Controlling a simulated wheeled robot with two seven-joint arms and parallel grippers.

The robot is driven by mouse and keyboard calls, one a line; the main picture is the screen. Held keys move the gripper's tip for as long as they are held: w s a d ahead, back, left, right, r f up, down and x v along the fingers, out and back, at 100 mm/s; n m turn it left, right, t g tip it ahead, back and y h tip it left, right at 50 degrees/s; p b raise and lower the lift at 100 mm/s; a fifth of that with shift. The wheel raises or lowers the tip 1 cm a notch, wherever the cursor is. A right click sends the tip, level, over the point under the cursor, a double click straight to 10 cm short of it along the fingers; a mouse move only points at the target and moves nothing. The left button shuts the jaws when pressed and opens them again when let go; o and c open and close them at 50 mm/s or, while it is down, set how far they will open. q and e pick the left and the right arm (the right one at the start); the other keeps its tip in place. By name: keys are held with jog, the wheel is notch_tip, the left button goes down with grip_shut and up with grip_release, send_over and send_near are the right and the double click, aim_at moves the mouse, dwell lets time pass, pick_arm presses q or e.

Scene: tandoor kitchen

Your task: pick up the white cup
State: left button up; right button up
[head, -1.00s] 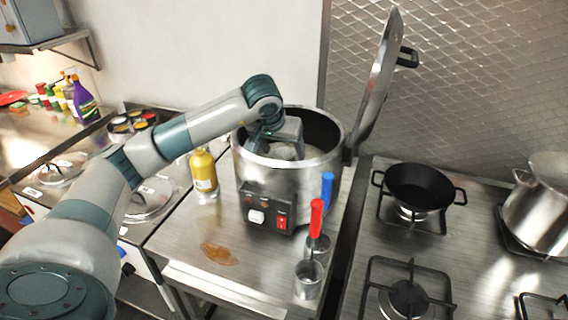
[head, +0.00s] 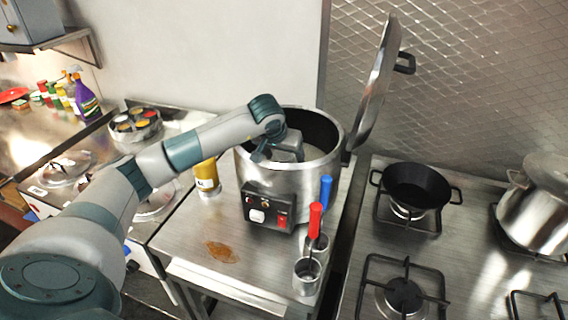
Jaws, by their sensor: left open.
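I cannot make out a white cup in the head view. My left gripper (head: 285,148) reaches into the mouth of a large steel pot (head: 305,178), whose front rim partly hides its fingers. It is open, and I see nothing held in it. Pale white content shows inside the pot beside the gripper; I cannot tell what it is. My right gripper is not in view.
The pot's lid (head: 378,85) stands raised at its right. A yellow bottle (head: 207,180) stands left of the pot. Steel cups (head: 307,276) with red and blue handled tools stand in front. A brown spill (head: 222,252) marks the counter. A black pan (head: 416,187) sits on the stove.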

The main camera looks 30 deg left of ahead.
pick_arm(q)
jog(key=c, duration=1.1)
jog(key=shift+r, duration=0.1)
jog(key=shift+w+r+b, duration=0.1)
jog(key=shift+r+b, duration=0.25)
jog(key=shift+r, duration=0.1)
notch_tip(320, 180, up, 9)
jog(key=b, duration=0.3)
